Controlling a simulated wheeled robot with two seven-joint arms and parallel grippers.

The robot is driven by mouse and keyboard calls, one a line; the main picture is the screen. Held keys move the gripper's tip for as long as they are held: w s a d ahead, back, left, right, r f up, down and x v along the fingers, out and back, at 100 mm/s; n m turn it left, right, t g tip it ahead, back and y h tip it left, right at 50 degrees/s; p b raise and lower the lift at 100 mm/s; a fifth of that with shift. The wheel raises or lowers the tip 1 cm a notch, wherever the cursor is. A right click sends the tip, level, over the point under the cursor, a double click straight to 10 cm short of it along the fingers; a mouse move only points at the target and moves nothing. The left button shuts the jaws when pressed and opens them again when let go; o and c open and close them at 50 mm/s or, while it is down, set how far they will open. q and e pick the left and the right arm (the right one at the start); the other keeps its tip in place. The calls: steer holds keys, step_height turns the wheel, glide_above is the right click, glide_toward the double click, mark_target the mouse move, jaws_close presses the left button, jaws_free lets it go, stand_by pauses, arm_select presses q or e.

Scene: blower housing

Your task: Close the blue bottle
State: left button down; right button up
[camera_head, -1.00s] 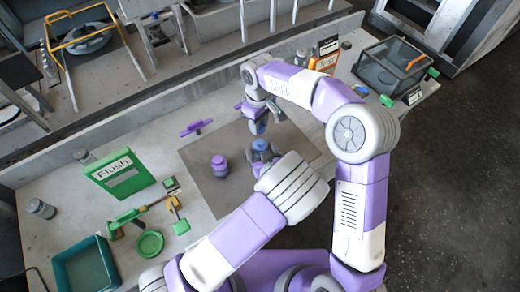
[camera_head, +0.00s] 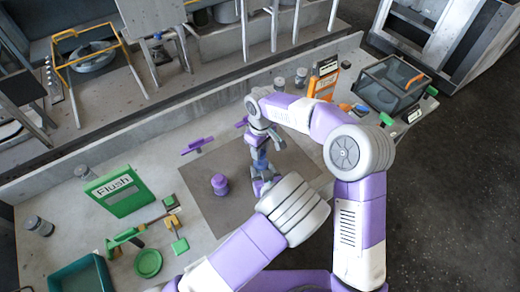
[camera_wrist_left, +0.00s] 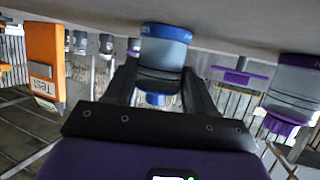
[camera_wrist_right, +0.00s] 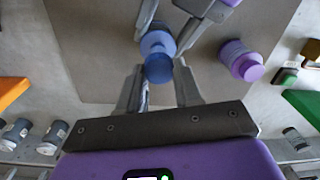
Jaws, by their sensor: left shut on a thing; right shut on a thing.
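The blue bottle (camera_wrist_left: 163,52) has a clear grey body with blue ends, and it shows inverted in the left wrist view. My left gripper (camera_wrist_left: 158,75) is shut around its body; it also shows in the head view (camera_head: 263,188). My right gripper (camera_head: 259,160) is directly above the bottle. In the right wrist view the blue cap (camera_wrist_right: 158,68) is between the right fingertips, in line with the bottle behind it. I cannot tell whether the cap is seated or just above the neck.
A purple-capped bottle (camera_head: 220,185) stands upright on the grey mat (camera_head: 205,205), left of the grippers. A purple tool (camera_head: 197,145) lies at the mat's back edge. A green "Flush" box (camera_head: 120,190), green parts and a teal tray (camera_head: 80,275) are further left. An orange box (camera_head: 323,82) stands behind right.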

mark_target(261, 167)
steer(key=shift+f, duration=0.45)
steer(key=shift+f, duration=0.85)
steer(key=shift+f, duration=0.6)
steer(key=m, duration=0.3)
stand_by(0.5)
steer(key=o, duration=1)
